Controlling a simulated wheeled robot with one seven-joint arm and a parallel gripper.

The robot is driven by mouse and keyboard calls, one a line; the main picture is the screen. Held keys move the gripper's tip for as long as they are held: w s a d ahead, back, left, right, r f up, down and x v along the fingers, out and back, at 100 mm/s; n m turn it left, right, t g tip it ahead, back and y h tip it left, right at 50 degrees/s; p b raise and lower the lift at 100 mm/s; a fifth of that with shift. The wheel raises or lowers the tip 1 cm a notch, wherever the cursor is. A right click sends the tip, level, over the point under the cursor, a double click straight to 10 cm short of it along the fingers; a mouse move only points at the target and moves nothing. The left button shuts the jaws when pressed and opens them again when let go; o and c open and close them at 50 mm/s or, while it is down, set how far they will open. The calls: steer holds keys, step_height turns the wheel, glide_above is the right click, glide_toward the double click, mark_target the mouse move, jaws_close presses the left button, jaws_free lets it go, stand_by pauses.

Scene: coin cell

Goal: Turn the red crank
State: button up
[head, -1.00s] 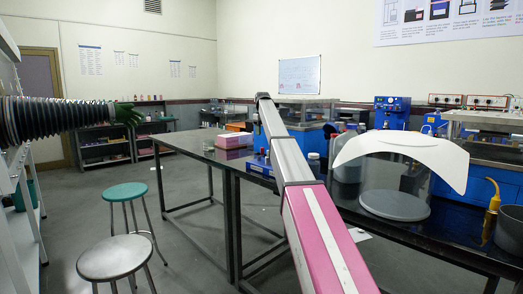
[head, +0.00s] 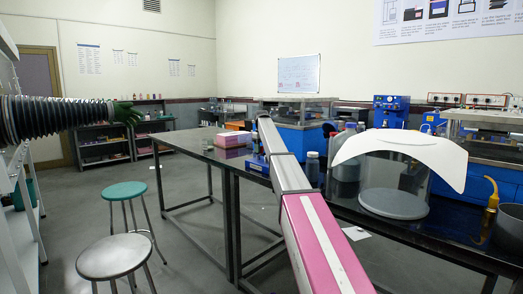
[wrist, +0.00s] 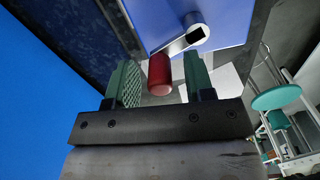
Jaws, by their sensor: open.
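In the wrist view the red crank handle (wrist: 159,75) is a short red cylinder on a silver crank arm (wrist: 178,44). The arm runs to a hub with a dark square socket, against a blue panel (wrist: 222,18). My gripper (wrist: 164,80) is open, with its green ridged fingers on either side of the red handle. A gap shows at least on the right side; contact on the left is hard to tell. In the head view my arm hides my gripper, and I cannot make out the crank there.
A long dark table (head: 192,152) carries a pink-and-white box (head: 234,141), a bottle (head: 312,168) and a clear chamber with a curved white cover (head: 400,150). A green stool (head: 126,191) and a grey stool (head: 112,257) stand on the floor at left, with open floor around them.

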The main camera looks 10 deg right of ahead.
jaws_close()
steer(key=shift+d+m, duration=0.1)
steer(key=shift+m, duration=0.2)
steer(key=m, duration=0.2)
steer(key=shift+s+d+m, duration=0.3)
steer(key=shift+s+d, duration=0.05)
steer(key=shift+s, duration=0.05)
steer(key=m, duration=0.1)
steer(key=s+m, duration=0.1)
steer(key=m, duration=0.1)
steer(key=shift+s+d+m, duration=0.1)
steer(key=shift+d+m, duration=0.2)
steer(key=shift+d, duration=0.05)
steer(key=m, duration=0.1)
steer(key=s+m, duration=0.1)
steer(key=m, duration=0.2)
steer(key=shift+s+d, duration=0.15)
steer(key=shift+s, duration=0.1)
steer(key=shift+s+m, duration=0.25)
steer(key=shift+m, duration=0.55)
steer(key=shift+s+m, duration=0.25)
steer(key=shift+m, duration=0.55)
